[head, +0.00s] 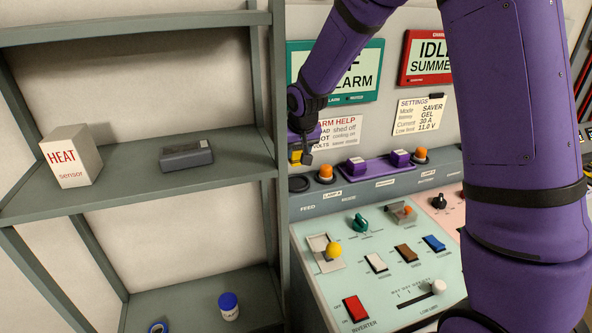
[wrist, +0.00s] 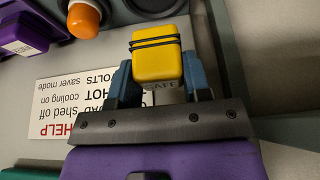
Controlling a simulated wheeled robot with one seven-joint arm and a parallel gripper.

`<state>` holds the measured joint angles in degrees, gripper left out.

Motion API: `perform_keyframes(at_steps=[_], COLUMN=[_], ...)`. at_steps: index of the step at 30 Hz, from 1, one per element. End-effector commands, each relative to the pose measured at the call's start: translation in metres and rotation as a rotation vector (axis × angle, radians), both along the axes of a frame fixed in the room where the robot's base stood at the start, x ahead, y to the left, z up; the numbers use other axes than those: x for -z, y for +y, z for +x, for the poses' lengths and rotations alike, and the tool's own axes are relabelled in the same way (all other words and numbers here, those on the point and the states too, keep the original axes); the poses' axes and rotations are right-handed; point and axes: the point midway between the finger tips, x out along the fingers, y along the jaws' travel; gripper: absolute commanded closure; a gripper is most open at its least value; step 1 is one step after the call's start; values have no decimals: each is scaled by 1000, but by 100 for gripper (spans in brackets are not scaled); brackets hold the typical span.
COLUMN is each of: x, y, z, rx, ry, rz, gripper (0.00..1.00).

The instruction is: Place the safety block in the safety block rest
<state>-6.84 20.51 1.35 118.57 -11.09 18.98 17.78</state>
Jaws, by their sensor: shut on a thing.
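My gripper (wrist: 159,82) is shut on a yellow block with dark bands, which I take as the safety block (wrist: 156,62). The block sits between the two blue fingers in the wrist view. In the head view my gripper (head: 302,153) is beside the shelf post, above the back ledge of the control desk, and only a small yellow part of the block (head: 296,157) shows. A purple tray (head: 376,171) with two purple pieces lies on that ledge to the right. I cannot tell whether it is the safety block rest; no rest is clearly labelled.
An orange lamp (head: 325,173) stands on the ledge close to my gripper; it also shows in the wrist view (wrist: 84,19). The grey shelf (head: 120,188) at left holds a HEAT sensor box (head: 71,158) and a dark grey box (head: 186,156). The desk (head: 345,280) carries switches and knobs.

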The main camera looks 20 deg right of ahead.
Motion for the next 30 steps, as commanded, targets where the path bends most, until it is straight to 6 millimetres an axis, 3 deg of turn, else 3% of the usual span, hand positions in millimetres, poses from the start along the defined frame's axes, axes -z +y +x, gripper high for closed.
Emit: perform_keyframes(at_steps=[6,14,19,30], x=[25,41,65,71], y=[0,0,0,0], z=[3,3,2,7], rx=[0,-1,0,0], ry=[1,1,4,-1], rz=[0,0,-1,0], gripper=[84,84,84,84])
